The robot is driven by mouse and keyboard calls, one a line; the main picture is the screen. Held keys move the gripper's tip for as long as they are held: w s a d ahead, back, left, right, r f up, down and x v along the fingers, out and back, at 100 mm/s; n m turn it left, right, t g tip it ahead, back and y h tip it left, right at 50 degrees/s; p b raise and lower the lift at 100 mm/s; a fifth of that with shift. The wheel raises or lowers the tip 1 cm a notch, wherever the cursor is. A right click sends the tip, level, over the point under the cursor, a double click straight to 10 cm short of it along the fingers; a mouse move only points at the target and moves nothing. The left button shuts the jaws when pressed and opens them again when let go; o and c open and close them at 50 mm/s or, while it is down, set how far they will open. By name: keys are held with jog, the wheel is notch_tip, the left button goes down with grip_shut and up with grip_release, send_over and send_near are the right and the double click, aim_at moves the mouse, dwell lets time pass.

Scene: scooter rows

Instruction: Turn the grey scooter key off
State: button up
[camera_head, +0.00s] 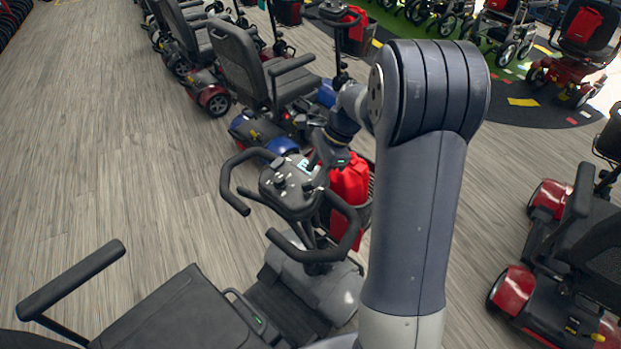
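The grey scooter (318,285) stands just in front of me, with its seat (175,315) at the lower left. Its dark control console (290,197) sits between looped black handlebars. The console has a round dial and small light-coloured parts on top. I cannot make out the key itself; it is too small or hidden behind my gripper. My arm reaches over from the right, and my gripper (309,166) points down at the far right edge of the console. It is close to the console, but I cannot tell whether it touches. Its fingers are too small to read.
A red bag (350,182) sits in the front basket beside my wrist. A blue scooter (283,145) stands close behind. More scooters line the back, and a red scooter (513,289) stands at the right. The wooden floor (110,150) at left is clear.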

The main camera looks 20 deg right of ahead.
aim_at(309, 183)
jog(key=shift+x, duration=1.8)
jog(key=shift+s, duration=0.1)
grip_shut()
